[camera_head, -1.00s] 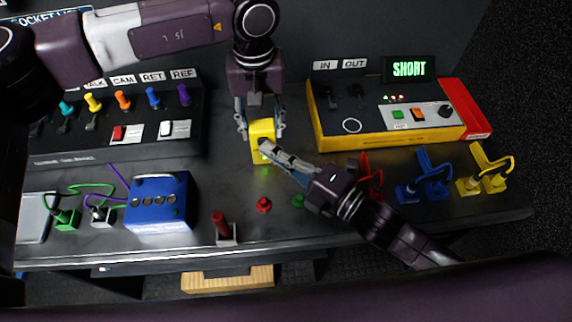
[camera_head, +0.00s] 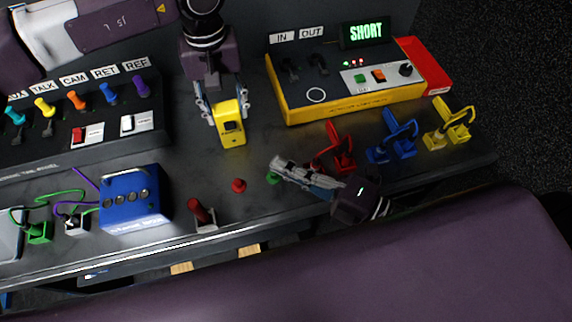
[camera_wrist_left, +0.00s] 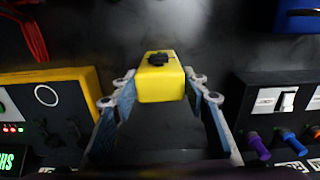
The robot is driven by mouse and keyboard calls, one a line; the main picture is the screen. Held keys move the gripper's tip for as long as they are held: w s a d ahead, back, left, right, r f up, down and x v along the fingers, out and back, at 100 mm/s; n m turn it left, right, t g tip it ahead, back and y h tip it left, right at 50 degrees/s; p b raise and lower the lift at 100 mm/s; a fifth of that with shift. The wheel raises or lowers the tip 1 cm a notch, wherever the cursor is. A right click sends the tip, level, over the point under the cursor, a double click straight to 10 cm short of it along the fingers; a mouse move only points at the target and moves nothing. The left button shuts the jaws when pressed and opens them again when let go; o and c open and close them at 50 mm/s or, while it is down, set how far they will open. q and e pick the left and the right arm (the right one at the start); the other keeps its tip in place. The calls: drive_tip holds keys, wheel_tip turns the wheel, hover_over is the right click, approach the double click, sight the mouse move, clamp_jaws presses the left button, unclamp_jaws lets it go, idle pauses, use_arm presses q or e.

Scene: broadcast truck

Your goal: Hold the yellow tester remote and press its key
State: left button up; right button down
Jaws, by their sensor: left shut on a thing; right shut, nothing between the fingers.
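The yellow tester remote (camera_head: 231,133) stands on the bench top or just above it, near the middle of the head view. My left gripper (camera_head: 226,112) comes from above and is shut on it, one finger on each side. In the left wrist view the remote (camera_wrist_left: 162,82) sits between the fingertips, with a dark key (camera_wrist_left: 158,58) on its face. My right gripper (camera_head: 280,168) is shut and empty, to the lower right of the remote and apart from it. Its fingertips are close to a green button, which they partly hide.
A yellow-and-red tester box (camera_head: 350,103) with a display reading SHORT stands at the right back. Red (camera_head: 336,150), blue (camera_head: 393,140) and yellow (camera_head: 450,122) plug pairs stand in front. A blue box (camera_head: 134,199), a red button (camera_head: 239,185) and a red-handled lever (camera_head: 201,213) line the front.

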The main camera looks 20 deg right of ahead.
drive_tip(key=shift+s+d, duration=0.1)
drive_tip(key=shift+s, duration=0.05)
use_arm(q)
drive_tip(key=o, duration=1.4)
drive_tip(key=shift+w, duration=0.1)
